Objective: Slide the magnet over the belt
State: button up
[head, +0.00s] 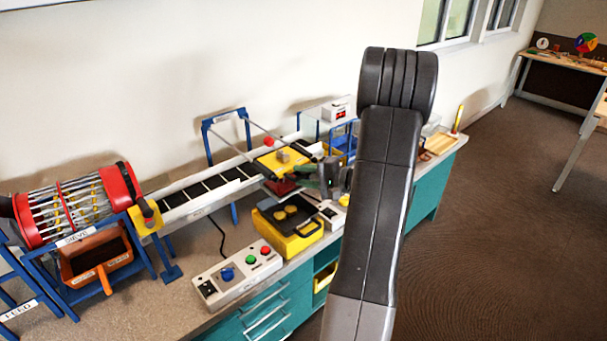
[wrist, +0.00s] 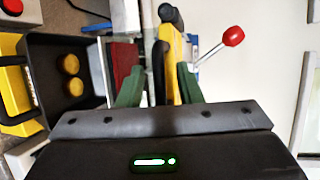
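The magnet carriage, a yellow plate (head: 268,165) with a grey knob, sits over the black belt (head: 215,187) near its right end. In the wrist view its yellow edge (wrist: 176,62) shows end-on, with a black handle (wrist: 158,72) beside it. My gripper (head: 322,177) is just right of the carriage, partly hidden by my arm. In the wrist view my gripper's green fingers (wrist: 158,90) stand apart, one on each side of the black handle and yellow edge. A narrow gap shows beside the left finger. I cannot tell whether the right finger touches the yellow part.
A lever with a red knob (head: 268,141) rises behind the carriage; it also shows in the wrist view (wrist: 233,37). A yellow-and-black tray (head: 290,232) with yellow discs stands in front. A button box (head: 238,273) is at front left. A red-ended drum (head: 75,203) stands at far left.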

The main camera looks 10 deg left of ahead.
jog(key=shift+a, duration=0.15)
grip_shut()
jog(key=w+a+b, duration=0.2)
jog(key=a, duration=0.1)
jog(key=shift+w+a+f, duration=0.15)
jog(key=shift+f, duration=0.05)
jog(key=shift+w+a+r, duration=0.1)
jog(key=shift+w+a, duration=0.05)
grip_release()
jog(key=shift+r, duration=0.1)
jog(key=b+v, duration=0.2)
jog(key=v, duration=1.2)
